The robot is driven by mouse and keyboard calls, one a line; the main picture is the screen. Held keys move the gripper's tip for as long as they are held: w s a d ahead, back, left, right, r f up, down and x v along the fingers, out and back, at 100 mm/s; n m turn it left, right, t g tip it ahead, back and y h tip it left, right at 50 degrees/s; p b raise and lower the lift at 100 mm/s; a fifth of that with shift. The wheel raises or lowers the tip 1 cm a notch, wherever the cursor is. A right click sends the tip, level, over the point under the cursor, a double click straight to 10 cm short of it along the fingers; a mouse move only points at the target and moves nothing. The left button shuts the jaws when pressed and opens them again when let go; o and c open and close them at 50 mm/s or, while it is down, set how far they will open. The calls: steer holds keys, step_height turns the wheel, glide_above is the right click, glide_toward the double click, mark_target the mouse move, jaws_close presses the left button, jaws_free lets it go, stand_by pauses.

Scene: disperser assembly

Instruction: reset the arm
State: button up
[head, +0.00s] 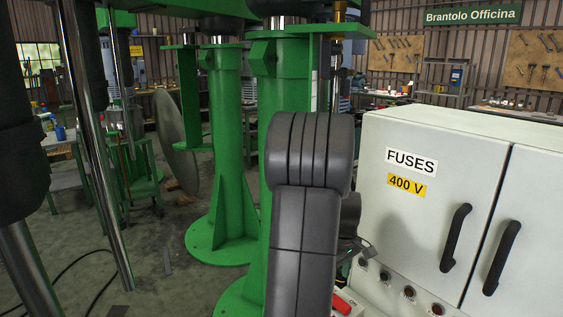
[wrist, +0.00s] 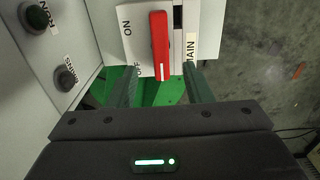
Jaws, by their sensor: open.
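My arm (head: 305,220) stands upright in the middle of the head view, in front of the green machine and beside the fuse cabinet. My gripper (wrist: 162,82) shows in the wrist view with its two dark fingers apart and nothing held. A red switch handle (wrist: 160,45) on a white plate lies in line with the gap between the fingers. The plate reads ON, OFF and MAIN, and the handle's white mark is at its end near OFF. The red handle also shows low in the head view (head: 341,304). Whether the fingers touch the plate cannot be told.
The grey fuse cabinet (head: 440,150) stands close on the right, with black door handles (head: 455,238) and a row of buttons (head: 409,292) below. Green machine columns (head: 222,150) stand behind and left of my arm. Open floor (head: 175,285) shows at left.

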step_height(320, 180, up, 6)
step_height(320, 180, down, 14)
steer(key=shift+f+b, duration=0.25)
steer(key=shift+b, duration=0.1)
steer(key=shift+f+m, duration=0.1)
steer(key=shift+m, duration=1)
steer(key=m, duration=0.5)
steer(key=shift+a, duration=0.15)
steer(key=shift+s, duration=0.1)
